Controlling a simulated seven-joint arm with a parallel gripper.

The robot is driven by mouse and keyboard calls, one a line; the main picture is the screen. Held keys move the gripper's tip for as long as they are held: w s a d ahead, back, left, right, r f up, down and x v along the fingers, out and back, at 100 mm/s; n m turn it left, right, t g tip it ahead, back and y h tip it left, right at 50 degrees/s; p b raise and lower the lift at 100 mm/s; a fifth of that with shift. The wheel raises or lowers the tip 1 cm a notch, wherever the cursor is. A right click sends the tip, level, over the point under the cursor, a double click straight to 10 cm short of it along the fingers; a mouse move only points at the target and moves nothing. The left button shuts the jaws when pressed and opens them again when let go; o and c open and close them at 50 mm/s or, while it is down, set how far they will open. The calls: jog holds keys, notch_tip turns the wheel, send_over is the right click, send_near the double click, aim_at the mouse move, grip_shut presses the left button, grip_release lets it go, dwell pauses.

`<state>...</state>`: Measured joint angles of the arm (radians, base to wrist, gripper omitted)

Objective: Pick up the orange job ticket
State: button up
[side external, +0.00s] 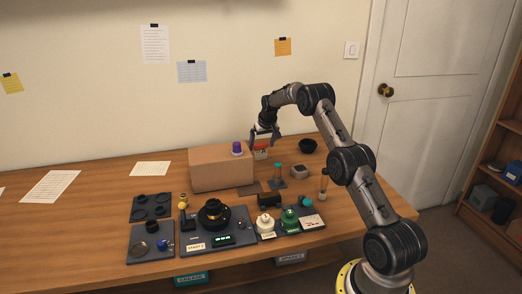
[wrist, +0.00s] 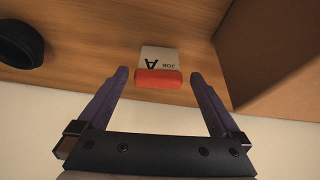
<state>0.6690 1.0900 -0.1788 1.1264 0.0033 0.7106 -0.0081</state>
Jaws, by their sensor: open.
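My gripper (wrist: 158,76) is open, with one finger on either side of the orange end and visible gaps at both sides. In the side view the ticket (side external: 261,154) is by the right end of the cardboard box, with my gripper (side external: 264,141) right above it, partly hiding it.
A black round dish (side external: 308,146) is to the right.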

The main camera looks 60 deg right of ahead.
aim_at(262, 145)
jog(key=shift+x, duration=1.9)
jog(key=shift+s, duration=0.1)
jog(key=shift+c, duration=0.2)
jog(key=c, duration=1.2)
